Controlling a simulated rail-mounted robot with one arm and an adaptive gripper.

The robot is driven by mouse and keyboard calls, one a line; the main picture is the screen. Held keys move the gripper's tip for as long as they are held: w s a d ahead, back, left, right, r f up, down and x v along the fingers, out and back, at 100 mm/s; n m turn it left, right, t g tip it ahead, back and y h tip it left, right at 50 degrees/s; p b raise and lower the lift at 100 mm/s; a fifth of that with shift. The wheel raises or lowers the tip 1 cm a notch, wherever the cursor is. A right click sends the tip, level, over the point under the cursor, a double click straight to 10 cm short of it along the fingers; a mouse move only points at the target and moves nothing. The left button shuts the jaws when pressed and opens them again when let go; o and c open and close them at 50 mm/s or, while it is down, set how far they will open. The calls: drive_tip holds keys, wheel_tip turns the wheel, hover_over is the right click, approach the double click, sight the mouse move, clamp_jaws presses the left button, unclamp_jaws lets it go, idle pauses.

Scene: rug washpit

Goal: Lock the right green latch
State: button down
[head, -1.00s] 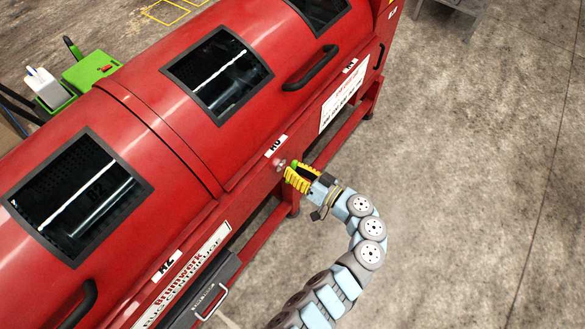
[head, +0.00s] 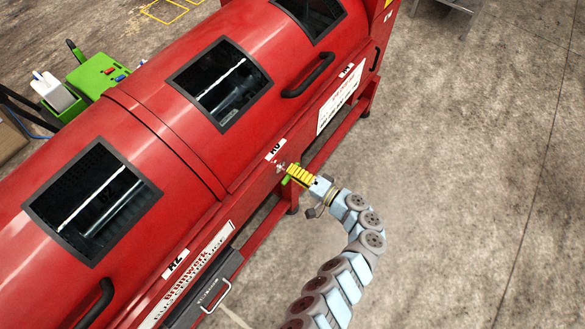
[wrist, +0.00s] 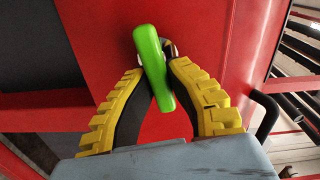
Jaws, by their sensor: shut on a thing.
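The green latch (wrist: 154,66) is a rounded bar on the red front of the machine, in the upper middle of the wrist view. It runs from upper left to lower right, slightly tilted. Its green end (head: 286,181) shows small in the head view, below a white label. My gripper (wrist: 153,80) has its yellow ribbed fingers on both sides of the latch and is shut on it. In the head view my gripper (head: 297,174) is against the machine's lower front. The latch's mount is partly hidden behind the bar and fingertips.
The red machine (head: 150,115) has dark windows and black handles (head: 308,76) along its front. A dark box with a metal handle (head: 214,297) hangs below the front panel. A green cart (head: 98,75) stands behind it.

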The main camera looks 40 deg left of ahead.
drive_tip(key=shift+f+m, duration=0.1)
drive_tip(key=shift+m, duration=0.9)
drive_tip(key=shift+p, duration=0.3)
drive_tip(key=c, duration=1)
unclamp_jaws()
drive_tip(key=shift+a, duration=0.15)
drive_tip(key=w+d, duration=0.1)
drive_tip(key=d, duration=1.1)
drive_tip(key=shift+w, duration=0.4)
